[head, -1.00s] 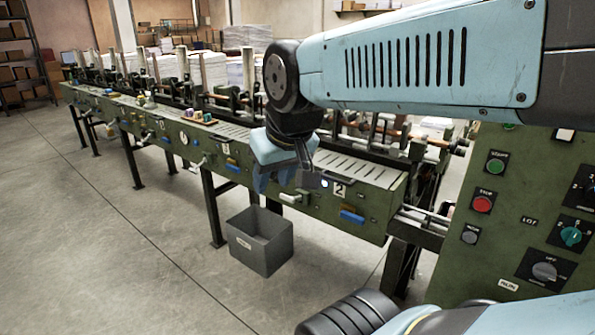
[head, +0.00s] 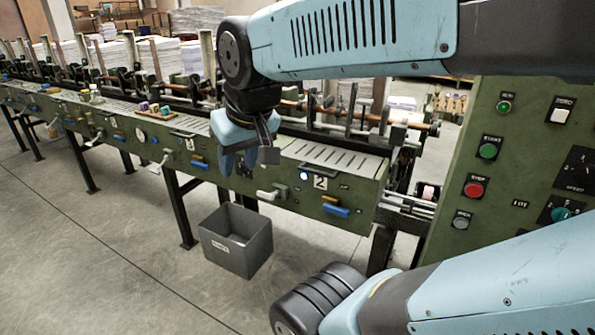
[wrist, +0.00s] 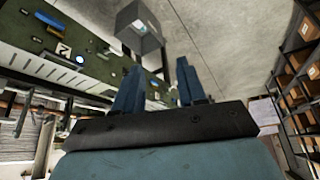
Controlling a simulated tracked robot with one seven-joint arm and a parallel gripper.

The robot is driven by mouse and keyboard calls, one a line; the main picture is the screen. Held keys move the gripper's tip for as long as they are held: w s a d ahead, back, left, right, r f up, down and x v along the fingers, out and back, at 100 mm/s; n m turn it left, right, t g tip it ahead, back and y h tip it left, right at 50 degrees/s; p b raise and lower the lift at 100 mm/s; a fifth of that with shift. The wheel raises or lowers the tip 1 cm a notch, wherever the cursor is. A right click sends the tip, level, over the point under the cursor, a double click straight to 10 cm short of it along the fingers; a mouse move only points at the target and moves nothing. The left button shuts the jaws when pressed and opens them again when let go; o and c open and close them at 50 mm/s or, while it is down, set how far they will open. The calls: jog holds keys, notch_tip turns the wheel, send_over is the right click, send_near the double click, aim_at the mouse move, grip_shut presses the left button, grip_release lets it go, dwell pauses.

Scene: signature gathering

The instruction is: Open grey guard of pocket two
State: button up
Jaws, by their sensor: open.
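Pocket two is the front section of the long green machine, marked by a white "2" plate (head: 320,183) beside a lit lamp (head: 303,175). Its grey slotted guard (head: 340,160) lies flat along the top and looks closed. A dark bar handle (head: 313,169) sits on its front edge. My gripper (head: 247,165) is open and empty, in front of and left of that handle, hiding the guard's left end. In the wrist view the open fingers (wrist: 157,75) point toward the floor side, with the "2" plate (wrist: 63,50) and guard (wrist: 45,70) at left.
Below pocket two are a blue handle (head: 336,211) and a white lever (head: 267,195). A grey bin (head: 236,242) stands on the floor in front. A green control panel (head: 520,170) rises at right. The floor at left is clear.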

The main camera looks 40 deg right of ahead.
jog(key=w+d+f+m+g+h, duration=0.2)
jog(key=w+d+f+g, duration=0.3)
jog(key=w+d+f, duration=0.25)
jog(key=m+g+h, duration=0.2)
jog(key=g+h, duration=0.5)
jog(key=h, duration=0.8)
send_near(313, 173)
jog(key=x, duration=1.1)
jog(key=shift+c, duration=0.4)
grip_shut()
